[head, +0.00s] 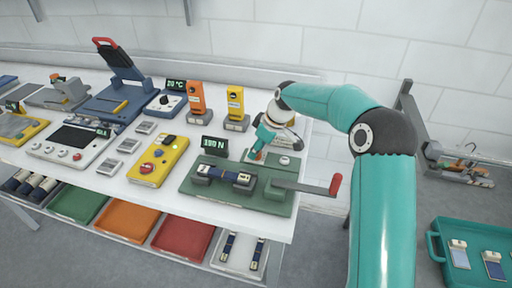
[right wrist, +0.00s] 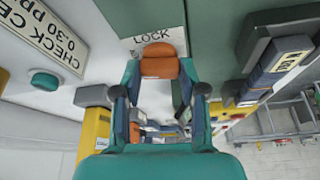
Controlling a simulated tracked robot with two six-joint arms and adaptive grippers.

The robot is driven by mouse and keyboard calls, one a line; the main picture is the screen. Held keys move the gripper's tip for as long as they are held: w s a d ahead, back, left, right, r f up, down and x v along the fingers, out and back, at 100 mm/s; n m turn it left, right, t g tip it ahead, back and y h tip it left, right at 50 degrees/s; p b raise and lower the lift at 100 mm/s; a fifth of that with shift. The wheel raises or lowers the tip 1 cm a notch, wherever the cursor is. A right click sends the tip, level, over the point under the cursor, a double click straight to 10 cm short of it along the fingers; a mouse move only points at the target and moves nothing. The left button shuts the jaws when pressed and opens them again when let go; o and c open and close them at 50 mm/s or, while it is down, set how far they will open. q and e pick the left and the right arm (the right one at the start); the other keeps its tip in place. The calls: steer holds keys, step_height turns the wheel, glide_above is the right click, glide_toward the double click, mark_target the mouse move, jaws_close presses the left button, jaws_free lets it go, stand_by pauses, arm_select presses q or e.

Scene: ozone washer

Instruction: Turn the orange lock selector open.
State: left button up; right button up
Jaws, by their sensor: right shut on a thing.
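The orange lock selector (right wrist: 160,65) is in the upper middle of the right wrist view, just below a label reading LOCK (right wrist: 153,39). My right gripper (right wrist: 160,72) has its two fingertips on either side of the selector and is shut on it. In the head view my right gripper (head: 262,143) points down at the back of the green fixture (head: 232,199), and only a small bit of orange shows at its tip. Which way the selector is turned I cannot tell. My left gripper is not in view.
The fixture carries a dark blue cylinder (head: 225,176), a display reading 150 N (head: 214,146) and a red-handled lever (head: 335,185) sticking out right. Orange and yellow upright devices (head: 236,108) stand close left of my gripper. A teal crate (head: 437,244) is at lower right.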

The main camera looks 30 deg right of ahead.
steer(key=shift+w+r+n+y, duration=0.1)
steer(key=shift+n+y, duration=0.3)
steer(key=shift+n, duration=0.8)
steer(key=shift+g, duration=0.3)
steer(key=o, duration=1.1)
steer(key=shift+o, duration=0.2)
steer(key=v, duration=1.2)
